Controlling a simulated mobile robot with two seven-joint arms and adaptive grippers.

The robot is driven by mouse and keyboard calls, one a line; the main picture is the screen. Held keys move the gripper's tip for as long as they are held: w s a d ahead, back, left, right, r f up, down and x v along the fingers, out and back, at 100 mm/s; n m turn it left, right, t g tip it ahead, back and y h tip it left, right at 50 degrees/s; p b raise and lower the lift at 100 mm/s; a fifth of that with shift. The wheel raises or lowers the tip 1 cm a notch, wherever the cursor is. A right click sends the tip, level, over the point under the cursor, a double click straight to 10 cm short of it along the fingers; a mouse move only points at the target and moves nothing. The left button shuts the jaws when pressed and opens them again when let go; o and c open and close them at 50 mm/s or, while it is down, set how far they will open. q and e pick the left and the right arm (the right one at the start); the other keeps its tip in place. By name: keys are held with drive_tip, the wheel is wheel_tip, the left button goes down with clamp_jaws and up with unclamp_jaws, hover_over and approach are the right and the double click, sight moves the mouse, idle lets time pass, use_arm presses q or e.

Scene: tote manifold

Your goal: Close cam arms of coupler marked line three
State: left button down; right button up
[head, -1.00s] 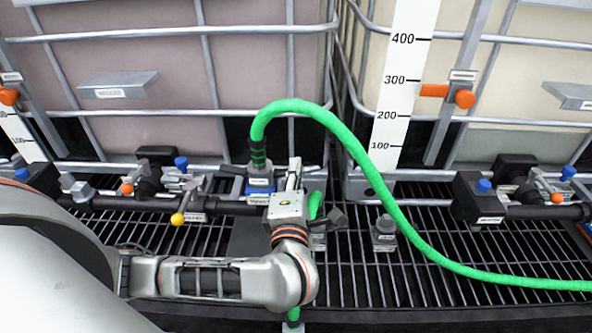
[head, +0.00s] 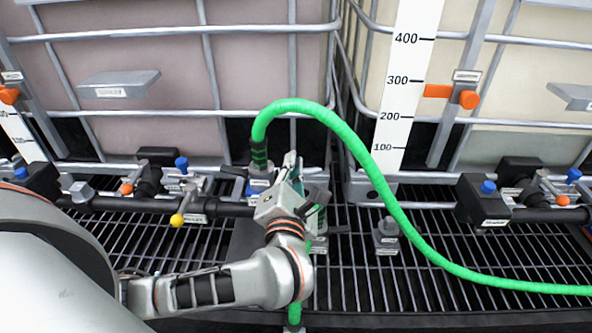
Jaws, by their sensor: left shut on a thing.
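The coupler (head: 259,180) sits at the lower end of the green hose (head: 330,119), behind my left gripper. Its marking is too small to read. A dark cam arm (head: 233,171) sticks out on the coupler's left side. My left gripper (head: 293,172) is at the coupler's right side, tilted, and shut on what looks like the right cam arm. The fingers and palm hide that arm and much of the coupler's blue body. My right gripper is not in view.
A black pipe manifold (head: 128,203) with valves and a yellow knob (head: 177,220) runs along the left. A grey fitting (head: 386,236) stands on the grating (head: 345,270) to the right. The hose trails right. Two caged totes stand behind.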

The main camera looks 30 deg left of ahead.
use_arm(q)
drive_tip(key=n, duration=0.1)
drive_tip(key=n+b, duration=0.1)
drive_tip(key=a+n, duration=0.1)
drive_tip(key=shift+s+r+n+b, duration=0.2)
drive_tip(key=shift+r+n+b, duration=0.1)
drive_tip(key=shift+r, duration=0.05)
drive_tip(key=shift+s+a+r+n+b, duration=0.1)
drive_tip(key=shift+a+r+n+b, duration=0.25)
drive_tip(key=shift+n, duration=0.4)
drive_tip(key=shift+s+a+n+b, duration=0.1)
drive_tip(key=shift+n+b, duration=0.35)
drive_tip(key=shift+n, duration=0.3)
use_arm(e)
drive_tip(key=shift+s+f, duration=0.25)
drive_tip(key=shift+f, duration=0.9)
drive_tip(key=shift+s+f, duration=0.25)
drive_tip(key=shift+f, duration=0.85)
use_arm(q)
drive_tip(key=c, duration=2.2)
unclamp_jaws()
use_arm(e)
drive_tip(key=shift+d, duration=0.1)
